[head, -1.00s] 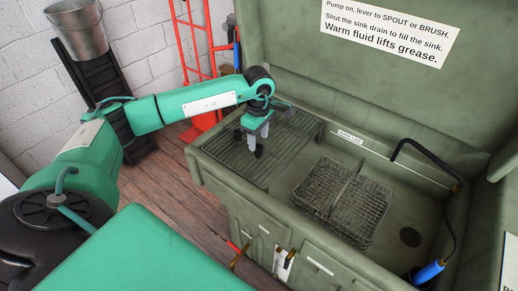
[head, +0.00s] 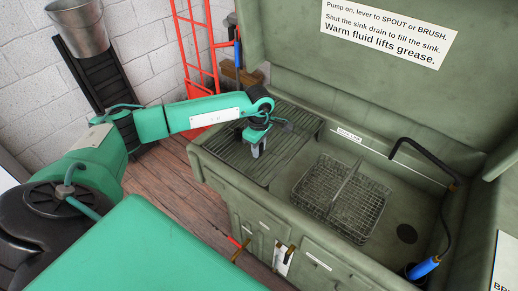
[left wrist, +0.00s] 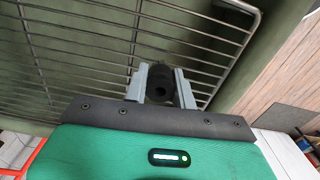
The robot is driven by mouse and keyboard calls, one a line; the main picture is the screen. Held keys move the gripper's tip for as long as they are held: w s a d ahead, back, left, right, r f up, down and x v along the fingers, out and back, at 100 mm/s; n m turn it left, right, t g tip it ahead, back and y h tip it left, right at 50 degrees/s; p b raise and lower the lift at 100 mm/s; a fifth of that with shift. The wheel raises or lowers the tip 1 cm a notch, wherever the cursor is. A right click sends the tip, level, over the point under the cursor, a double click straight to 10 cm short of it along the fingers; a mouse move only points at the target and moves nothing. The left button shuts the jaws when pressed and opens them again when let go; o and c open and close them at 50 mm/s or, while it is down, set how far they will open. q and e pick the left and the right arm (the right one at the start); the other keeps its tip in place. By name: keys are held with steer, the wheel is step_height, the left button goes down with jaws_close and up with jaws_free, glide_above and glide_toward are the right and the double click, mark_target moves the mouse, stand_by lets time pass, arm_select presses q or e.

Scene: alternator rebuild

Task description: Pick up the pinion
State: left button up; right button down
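The pinion (left wrist: 160,82) is a small dark cylinder, seen nearly end-on between the fingers in the left wrist view. My left gripper (left wrist: 161,90) has a grey finger on each side of it, and the pinion fills the gap with no clear space showing. In the head view my left gripper (head: 257,150) points down low over the slatted drain rack (head: 225,158) at the sink's left end. The pinion is not discernible there, hidden by the fingers. Whether it still touches the rack I cannot tell. My right gripper is out of view.
A wire basket (head: 340,198) with a handle sits in the green sink right of the rack. A black spout hose (head: 425,155) and a blue-handled brush (head: 424,268) are at the right. A red hand truck (head: 196,55) and a bucket (head: 77,25) stand behind.

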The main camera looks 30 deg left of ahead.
arm_select(q)
jaws_close()
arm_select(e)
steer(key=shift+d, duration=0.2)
arm_select(q)
steer(key=shift+r, duration=0.1)
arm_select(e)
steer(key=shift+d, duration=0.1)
